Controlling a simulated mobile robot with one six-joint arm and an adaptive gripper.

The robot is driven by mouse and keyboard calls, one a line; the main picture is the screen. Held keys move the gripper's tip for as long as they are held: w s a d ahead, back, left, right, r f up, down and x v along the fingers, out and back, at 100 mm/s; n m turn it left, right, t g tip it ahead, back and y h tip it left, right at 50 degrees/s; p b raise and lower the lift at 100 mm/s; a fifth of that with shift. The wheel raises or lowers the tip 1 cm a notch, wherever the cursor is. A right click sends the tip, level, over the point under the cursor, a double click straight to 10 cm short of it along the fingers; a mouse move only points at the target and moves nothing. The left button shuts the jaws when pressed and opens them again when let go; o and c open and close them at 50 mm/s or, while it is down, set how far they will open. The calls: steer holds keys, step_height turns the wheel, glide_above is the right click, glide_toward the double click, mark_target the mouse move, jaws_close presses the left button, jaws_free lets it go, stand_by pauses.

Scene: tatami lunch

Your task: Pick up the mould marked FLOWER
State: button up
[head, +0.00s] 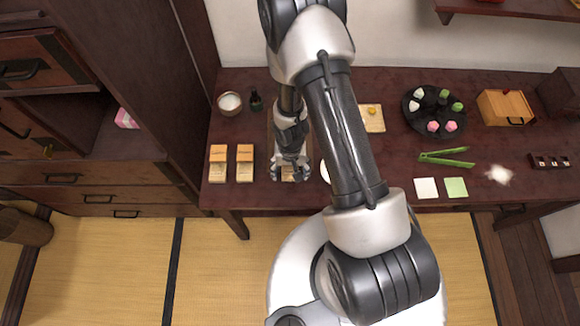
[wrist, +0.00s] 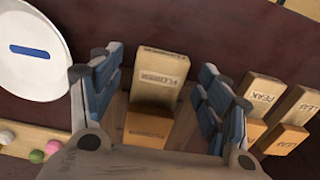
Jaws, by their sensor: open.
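The wooden mould marked FLOWER (wrist: 160,72) stands out in the wrist view, a pale block with a darker front piece, both lettered. My gripper (wrist: 158,78) is open, with one finger on each side of this mould. Gaps show between the fingers and the wood, so it is not gripped. In the head view my gripper (head: 290,174) is low over the table, and it hides most of the mould. Two similar moulds stand to the right in the wrist view, marked PEAK (wrist: 262,100) and LEAF (wrist: 300,106).
In the head view those two moulds (head: 217,163) (head: 244,163) stand left of my gripper. A white plate with a blue bar (wrist: 30,50) lies close on the other side. A bowl (head: 230,103) and small dark bottle (head: 256,102) stand behind. Green tongs (head: 447,158) lie far right.

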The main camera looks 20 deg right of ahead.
steer(key=shift+f, duration=0.4)
steer(key=shift+r, duration=0.1)
steer(key=c, duration=1.2)
